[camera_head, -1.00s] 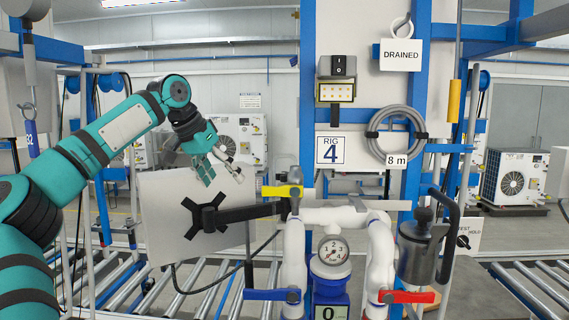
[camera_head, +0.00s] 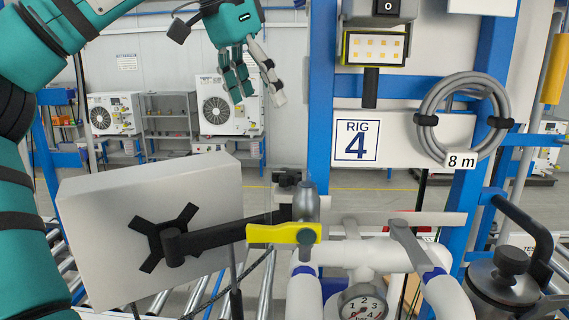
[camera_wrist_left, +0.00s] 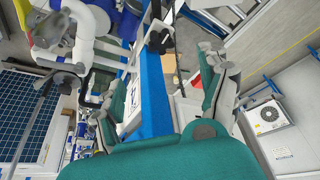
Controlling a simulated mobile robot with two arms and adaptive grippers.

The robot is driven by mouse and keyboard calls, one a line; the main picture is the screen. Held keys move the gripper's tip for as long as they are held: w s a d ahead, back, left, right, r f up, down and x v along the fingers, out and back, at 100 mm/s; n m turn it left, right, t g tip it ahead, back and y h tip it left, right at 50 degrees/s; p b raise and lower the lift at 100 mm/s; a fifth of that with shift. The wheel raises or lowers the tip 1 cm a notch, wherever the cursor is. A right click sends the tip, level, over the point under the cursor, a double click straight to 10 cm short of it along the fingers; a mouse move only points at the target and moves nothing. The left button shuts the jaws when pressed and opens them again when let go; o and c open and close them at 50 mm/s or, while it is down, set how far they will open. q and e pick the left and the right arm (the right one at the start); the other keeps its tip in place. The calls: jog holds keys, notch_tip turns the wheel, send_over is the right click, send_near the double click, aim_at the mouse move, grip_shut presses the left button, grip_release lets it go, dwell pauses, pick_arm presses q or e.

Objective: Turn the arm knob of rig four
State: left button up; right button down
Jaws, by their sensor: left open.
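Rig four has a white sign reading RIG 4 (camera_head: 356,140). A black arm (camera_head: 225,234) runs from a black X-shaped mount on a grey panel (camera_head: 100,205) towards the rig's post. A small black knob (camera_head: 288,179) stands at the arm's post end, behind the yellow handle. My left gripper (camera_head: 256,85) is open and empty, above and left of the knob, with its fingers pointing down. In the left wrist view my open fingers (camera_wrist_left: 160,100) frame part of a blue post (camera_wrist_left: 155,85). My right gripper is not in view.
A yellow-handled valve (camera_head: 284,235), white pipes (camera_head: 370,253) and a gauge (camera_head: 362,302) crowd the space by the knob. A coiled grey hose (camera_head: 424,110) hangs at right. A lamp box (camera_head: 376,48) is above the sign. Open air lies between gripper and panel.

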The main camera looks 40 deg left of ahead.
pick_arm(q)
send_near(286, 173)
jog(key=p+x, duration=0.2)
jog(key=x, duration=0.6)
jog(key=shift+w+d+r, duration=0.1)
jog(key=shift+w+f, duration=0.15)
jog(key=shift+f, duration=0.35)
jog(key=shift+w+f, duration=0.1)
jog(key=c, duration=1.2)
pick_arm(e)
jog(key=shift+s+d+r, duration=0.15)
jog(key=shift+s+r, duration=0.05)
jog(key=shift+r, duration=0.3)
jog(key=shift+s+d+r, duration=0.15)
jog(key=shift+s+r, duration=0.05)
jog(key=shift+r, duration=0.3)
